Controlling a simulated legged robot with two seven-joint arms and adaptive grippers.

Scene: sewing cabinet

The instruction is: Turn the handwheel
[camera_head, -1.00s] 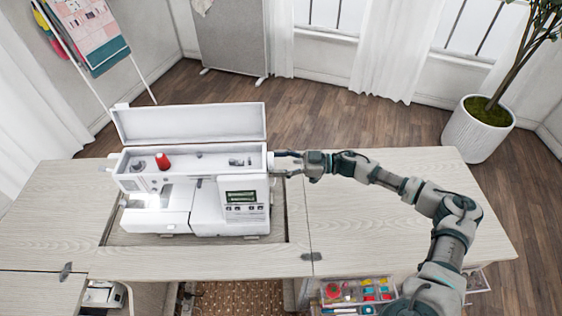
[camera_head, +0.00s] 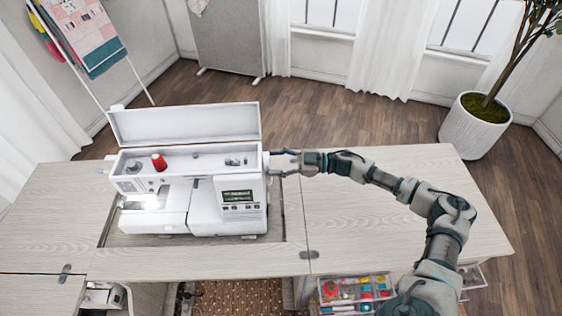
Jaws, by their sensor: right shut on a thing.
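The white sewing machine (camera_head: 217,218) sits in the recess of the pale wood cabinet top, its top lid open. The handwheel (camera_head: 266,163) is on the machine's right side, small and mostly hidden by my gripper. My right gripper (camera_head: 274,163) reaches in from the right and is shut on the handwheel at the machine's upper right edge. The fingers are small in view, so their exact contact is hard to make out. My left gripper is not in view.
The cabinet top (camera_head: 375,225) is clear to the right of the machine, under my right arm. A red thread spool (camera_head: 159,162) stands in the machine's top tray. An organizer of sewing supplies (camera_head: 352,290) is below the front edge. A potted plant (camera_head: 474,125) stands at the back right.

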